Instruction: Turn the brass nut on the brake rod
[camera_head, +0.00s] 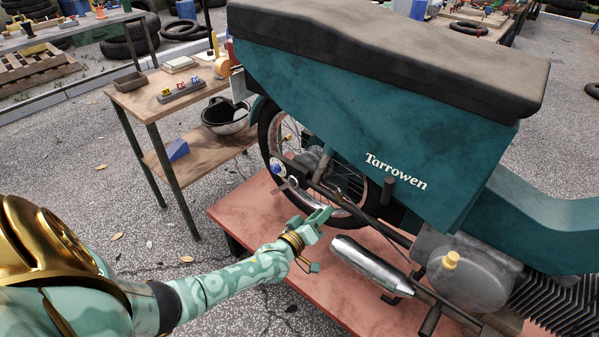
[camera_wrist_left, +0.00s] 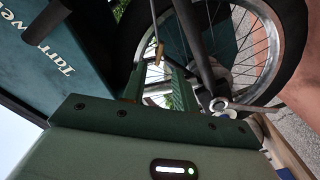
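A teal motorcycle (camera_head: 350,130) lettered "Tarrowen" stands on a reddish platform. Its spoked rear wheel (camera_head: 345,185) is beside my left gripper (camera_head: 322,214). In the left wrist view, a small brass-coloured piece (camera_wrist_left: 159,52), which looks like the nut, shows on a thin rod just beyond the fingertips. My left gripper (camera_wrist_left: 158,78) is open there, with a clear gap between its two green fingers. It appears apart from the brass piece. I cannot make out the nut for sure in the head view. My right gripper is not in view.
A silver exhaust silencer (camera_head: 370,264) lies close to the right of my left gripper. A dark bar (camera_wrist_left: 194,45) and a bolt end (camera_wrist_left: 220,104) are near the fingers. A wooden workbench (camera_head: 150,100) stands at left. The red platform (camera_head: 245,212) is mostly bare at its left.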

